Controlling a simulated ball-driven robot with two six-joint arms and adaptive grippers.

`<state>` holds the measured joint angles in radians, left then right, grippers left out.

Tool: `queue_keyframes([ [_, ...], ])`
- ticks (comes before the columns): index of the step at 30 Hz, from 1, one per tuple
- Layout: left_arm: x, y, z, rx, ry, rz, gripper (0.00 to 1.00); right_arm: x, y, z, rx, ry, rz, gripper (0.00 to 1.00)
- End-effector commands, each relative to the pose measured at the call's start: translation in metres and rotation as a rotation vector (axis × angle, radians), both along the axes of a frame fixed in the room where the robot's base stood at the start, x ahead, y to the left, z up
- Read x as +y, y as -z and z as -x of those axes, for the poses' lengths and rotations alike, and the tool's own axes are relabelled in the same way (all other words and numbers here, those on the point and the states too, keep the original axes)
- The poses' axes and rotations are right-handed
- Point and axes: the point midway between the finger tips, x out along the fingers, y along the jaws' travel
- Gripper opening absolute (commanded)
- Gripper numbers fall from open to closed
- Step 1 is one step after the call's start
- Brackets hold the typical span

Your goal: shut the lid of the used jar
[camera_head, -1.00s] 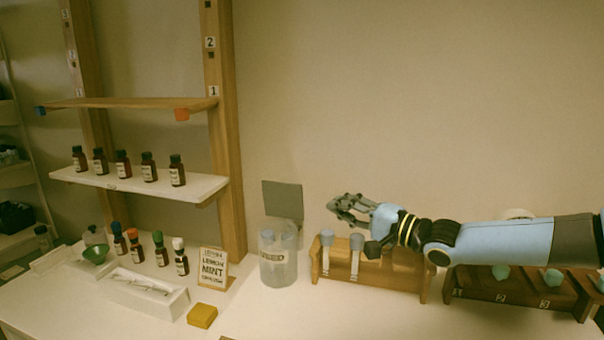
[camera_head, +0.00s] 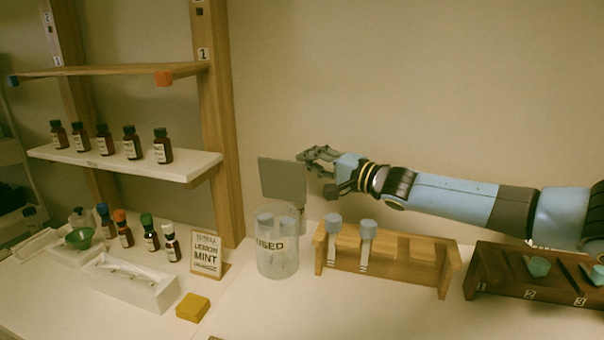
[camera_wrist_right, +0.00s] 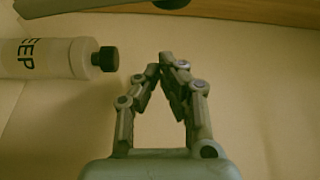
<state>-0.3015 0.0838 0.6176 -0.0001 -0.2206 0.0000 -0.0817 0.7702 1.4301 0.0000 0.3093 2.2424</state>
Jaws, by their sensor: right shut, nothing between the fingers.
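The used jar (camera_head: 277,262) is a clear round container labelled "USED" on the table, with blue-capped items inside. Its grey square lid (camera_head: 281,180) stands upright, open, at the jar's back right edge. My right gripper (camera_head: 308,157) is just right of the lid's upper right edge, above table height, pointing left. In the head view I cannot tell whether it touches the lid. In the right wrist view the fingers (camera_wrist_right: 164,66) meet at the tips, with nothing held. The jar is not clearly seen there. My left gripper is not in view.
A light wooden rack (camera_head: 398,262) with blue-capped sticks stands right of the jar; a dark rack (camera_head: 540,290) is farther right. A mint sign (camera_head: 207,254) and yellow block (camera_head: 193,307) are left. A white bottle (camera_wrist_right: 50,58) marked "EEP" shows in the wrist view.

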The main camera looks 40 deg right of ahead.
Motion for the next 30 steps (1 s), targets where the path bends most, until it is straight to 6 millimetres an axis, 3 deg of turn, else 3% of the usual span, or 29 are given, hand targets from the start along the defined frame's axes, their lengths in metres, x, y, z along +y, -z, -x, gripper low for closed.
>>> queue_keyframes([
  [2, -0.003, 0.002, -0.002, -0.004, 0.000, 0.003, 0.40, 0.002, -0.001, -0.010, -0.003, 0.002, -0.001, 0.00],
  [3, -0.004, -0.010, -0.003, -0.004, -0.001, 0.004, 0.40, 0.010, -0.003, -0.004, 0.003, 0.000, -0.005, 0.00],
  [6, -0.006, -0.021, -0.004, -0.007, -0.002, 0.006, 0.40, 0.023, -0.003, 0.003, 0.002, -0.001, -0.004, 0.00],
  [12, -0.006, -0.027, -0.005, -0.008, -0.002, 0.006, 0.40, 0.036, 0.001, 0.009, 0.001, -0.001, -0.001, 0.00],
  [30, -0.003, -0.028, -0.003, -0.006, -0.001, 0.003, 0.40, 0.039, 0.001, 0.011, -0.017, 0.000, 0.032, 0.00],
])
